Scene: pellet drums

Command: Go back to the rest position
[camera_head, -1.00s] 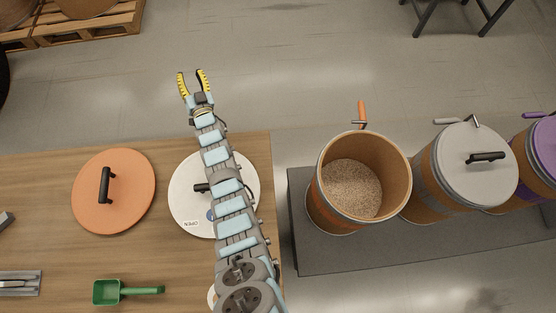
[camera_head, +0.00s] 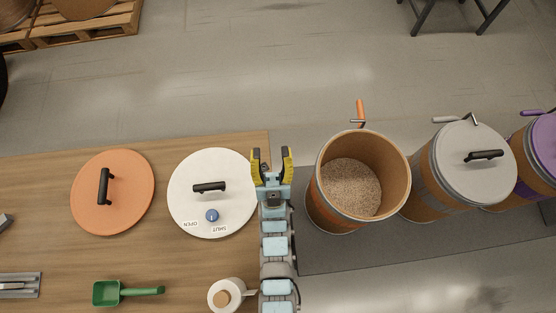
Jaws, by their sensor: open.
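My gripper (camera_head: 271,160) has yellow-and-black fingers and is open and empty. It points toward the top of the picture, above the table's right edge, between the white round lid and the open drum. My arm comes up from the bottom of the picture below it. The white lid (camera_head: 225,170) lies on the table, with a black handle and a blue knob between the marks OPEN and SHUT. The open drum (camera_head: 322,194), holding pale pellets (camera_head: 350,187), stands to the right of my gripper.
A grey-lidded drum (camera_head: 460,182) and a purple-lidded drum (camera_head: 546,150) stand further right on a dark platform (camera_head: 340,257).

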